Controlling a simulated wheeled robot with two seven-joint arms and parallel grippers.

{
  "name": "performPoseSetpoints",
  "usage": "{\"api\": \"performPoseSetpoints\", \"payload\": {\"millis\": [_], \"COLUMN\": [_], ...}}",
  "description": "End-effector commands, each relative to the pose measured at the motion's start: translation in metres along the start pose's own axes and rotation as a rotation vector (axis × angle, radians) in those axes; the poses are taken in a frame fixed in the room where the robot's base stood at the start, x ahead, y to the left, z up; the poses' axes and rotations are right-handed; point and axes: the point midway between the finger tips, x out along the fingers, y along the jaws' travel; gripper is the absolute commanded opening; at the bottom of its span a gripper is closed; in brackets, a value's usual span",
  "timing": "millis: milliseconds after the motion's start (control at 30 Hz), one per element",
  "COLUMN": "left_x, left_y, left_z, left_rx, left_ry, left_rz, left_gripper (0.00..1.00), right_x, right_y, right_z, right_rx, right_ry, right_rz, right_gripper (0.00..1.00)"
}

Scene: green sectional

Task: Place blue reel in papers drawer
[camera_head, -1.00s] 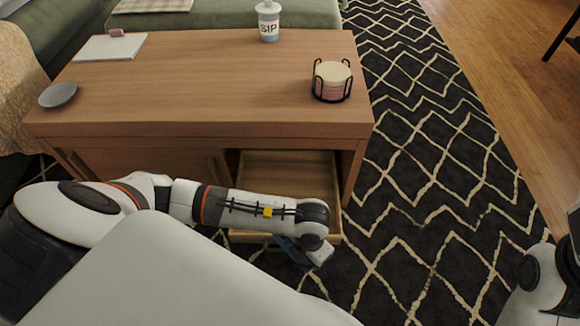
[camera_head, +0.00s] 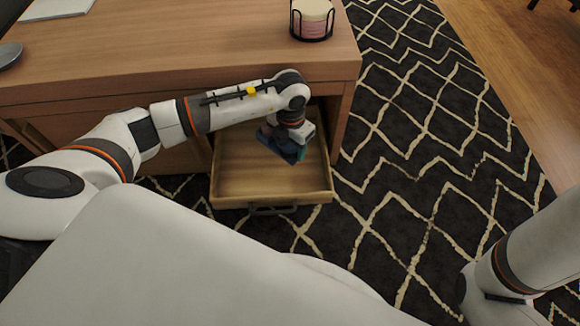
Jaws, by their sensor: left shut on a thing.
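My left gripper (camera_head: 290,152) is over the back right part of the drawer, pointing down. It is shut on a dark blue thing (camera_head: 284,147), likely the blue reel, which is mostly hidden by the gripper and wrist. I cannot tell whether it touches the drawer floor. My right arm shows at the lower right, but its gripper is out of view.
The wooden table (camera_head: 180,50) stands behind the drawer and carries a black wire holder (camera_head: 312,20) with round pink and cream pieces, a grey dish (camera_head: 8,54) and white papers (camera_head: 55,8). The patterned rug (camera_head: 420,170) to the right is clear.

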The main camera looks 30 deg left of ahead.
Motion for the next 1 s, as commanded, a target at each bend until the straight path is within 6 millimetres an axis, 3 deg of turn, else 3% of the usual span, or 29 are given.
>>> {"api": "performPoseSetpoints", "payload": {"millis": [233,600,867,1000], "left_x": [0.019,0.074,0.091,0.117], "left_y": [-0.006,-0.006,-0.006,-0.006], "left_z": [-0.006,-0.006,-0.006,-0.006], "left_rx": [0.001,0.001,0.0,0.0], "left_ry": [-0.002,-0.001,0.0,-0.002], "left_rz": [0.001,0.001,0.001,0.002], "left_gripper": [0.34,0.34,0.34,0.34], "right_x": [-0.012,-0.048,-0.059,-0.077], "right_y": [0.004,0.011,0.014,0.017], "right_z": [0.009,0.021,0.025,0.031], "right_rx": [-0.001,-0.001,-0.001,-0.001], "right_ry": [-0.012,-0.013,-0.013,-0.013], "right_rz": [0.004,0.005,0.005,0.005], "right_gripper": [0.49,0.49,0.49,0.49]}}
